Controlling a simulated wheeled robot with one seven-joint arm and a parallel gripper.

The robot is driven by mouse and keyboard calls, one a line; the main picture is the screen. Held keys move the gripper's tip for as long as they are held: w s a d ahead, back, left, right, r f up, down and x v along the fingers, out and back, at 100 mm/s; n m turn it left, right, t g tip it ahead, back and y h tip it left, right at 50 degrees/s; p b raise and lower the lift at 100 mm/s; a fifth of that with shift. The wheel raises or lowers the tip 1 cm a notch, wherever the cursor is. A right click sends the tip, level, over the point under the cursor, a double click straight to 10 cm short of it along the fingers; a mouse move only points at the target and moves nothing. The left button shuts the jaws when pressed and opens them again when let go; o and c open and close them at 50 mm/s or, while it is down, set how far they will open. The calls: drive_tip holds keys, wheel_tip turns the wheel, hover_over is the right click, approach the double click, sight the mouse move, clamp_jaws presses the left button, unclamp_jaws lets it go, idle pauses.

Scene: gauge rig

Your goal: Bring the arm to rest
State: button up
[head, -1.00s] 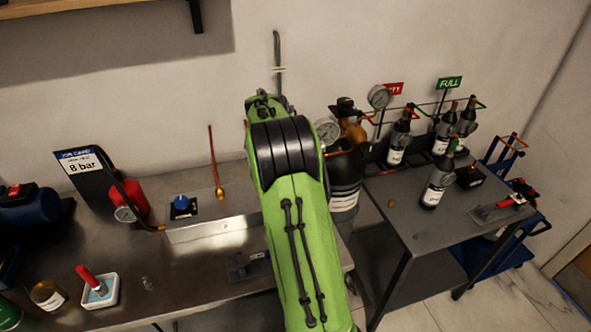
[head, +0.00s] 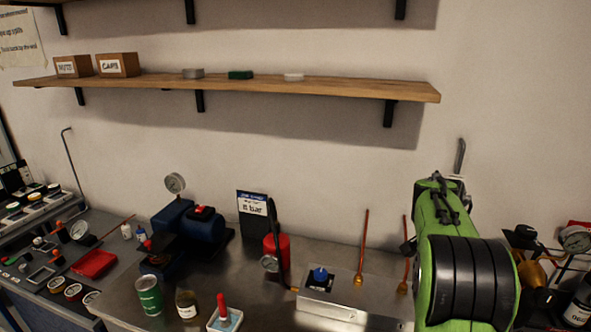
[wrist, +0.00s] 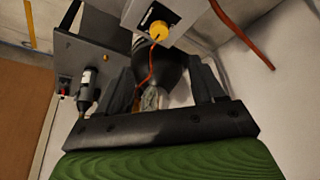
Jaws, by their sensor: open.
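My green arm with its black banded joint (head: 466,280) stands at the right of the head view, raised in front of the wall. My gripper (wrist: 162,78) shows in the wrist view with its two dark fingers spread apart. It is open, and I see nothing clamped between the fingers. A dark rounded thing and a clear, shiny thing show between the fingers, seemingly beyond them. A metal box with a yellow knob (wrist: 158,30) shows past the fingertips. In the head view the fingers are not clearly visible.
A metal box with a blue knob (head: 320,276), a red cylinder (head: 277,258) and a blue machine (head: 190,226) stand on the bench left of my arm. A green can (head: 149,297) is nearer. A wooden shelf (head: 240,86) runs above. Bottles stand at the right edge.

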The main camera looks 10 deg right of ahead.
drive_tip(key=s+a+r+n+t+y, duration=0.1)
drive_tip(key=s+a+r+n+t, duration=0.25)
drive_tip(key=a, duration=0.55)
drive_tip(key=s+a+r+n+g+y, duration=0.1)
drive_tip(key=s+a+r+n, duration=0.25)
drive_tip(key=s+a, duration=0.4)
drive_tip(key=s+a+f+n+t+y, duration=0.1)
drive_tip(key=s+a+f+n, duration=0.1)
drive_tip(key=s+a+n, duration=0.2)
drive_tip(key=s+a+f+n+t+y, duration=0.1)
drive_tip(key=s+a+f+n, duration=0.1)
drive_tip(key=s+a, duration=0.6)
drive_tip(key=shift+s+a+f+n, duration=0.15)
drive_tip(key=shift+a+f+n, duration=0.25)
drive_tip(key=shift+n, duration=0.5)
